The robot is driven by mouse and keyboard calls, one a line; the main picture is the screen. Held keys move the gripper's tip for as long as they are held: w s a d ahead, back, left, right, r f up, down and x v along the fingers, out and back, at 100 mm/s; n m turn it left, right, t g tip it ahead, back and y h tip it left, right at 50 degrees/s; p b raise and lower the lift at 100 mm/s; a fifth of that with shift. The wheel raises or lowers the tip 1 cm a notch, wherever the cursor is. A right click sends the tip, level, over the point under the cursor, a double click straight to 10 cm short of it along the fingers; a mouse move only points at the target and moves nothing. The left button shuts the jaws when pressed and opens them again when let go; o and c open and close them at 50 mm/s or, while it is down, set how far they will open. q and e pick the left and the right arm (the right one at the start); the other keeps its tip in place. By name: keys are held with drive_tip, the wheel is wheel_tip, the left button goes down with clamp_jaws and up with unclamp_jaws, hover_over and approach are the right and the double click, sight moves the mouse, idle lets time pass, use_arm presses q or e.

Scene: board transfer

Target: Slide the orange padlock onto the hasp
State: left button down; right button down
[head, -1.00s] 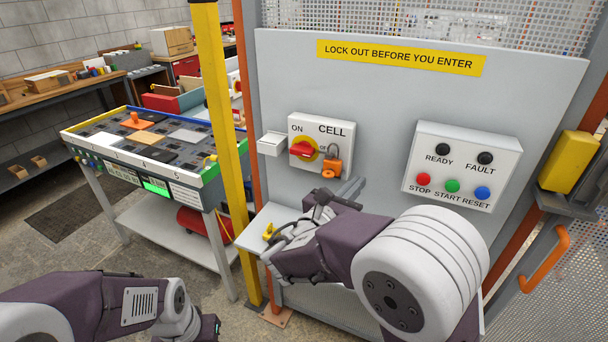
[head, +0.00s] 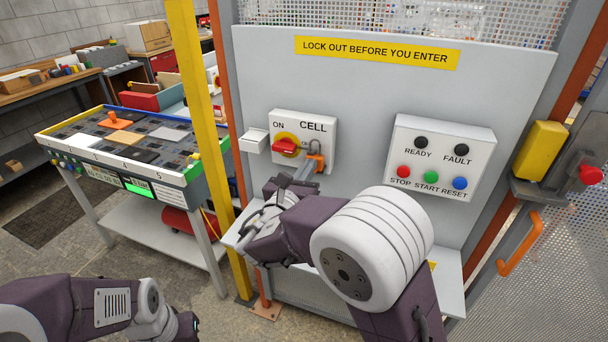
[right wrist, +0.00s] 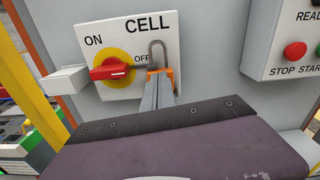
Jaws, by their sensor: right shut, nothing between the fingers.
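The grey switch box (head: 320,122) on the panel carries a red rotary handle (head: 286,146) on a yellow disc; the handle lies roughly level. The orange padlock (head: 318,160) is at the box's lower right. In the right wrist view its grey shackle (right wrist: 157,48) stands upright beside the OFF label, over an orange body (right wrist: 173,73) mostly hidden by my fingers. The hasp is not distinct, so I cannot tell if the shackle passes through it. My right gripper (head: 309,166) is shut and empty, its tips in front of the padlock; contact is unclear. My left gripper's fingers are not visible.
A white ledge (head: 254,140) projects left of the switch box. A button box (head: 440,160) is to the right. A yellow post (head: 200,130) and a parts table (head: 125,140) stand left. A shelf (head: 447,285) runs below the panel.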

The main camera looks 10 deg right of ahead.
drive_tip(key=shift+w+d, duration=0.3)
drive_tip(key=shift+w, duration=0.15)
idle(0.5)
drive_tip(key=v, duration=1.2)
drive_tip(key=shift+b, duration=0.4)
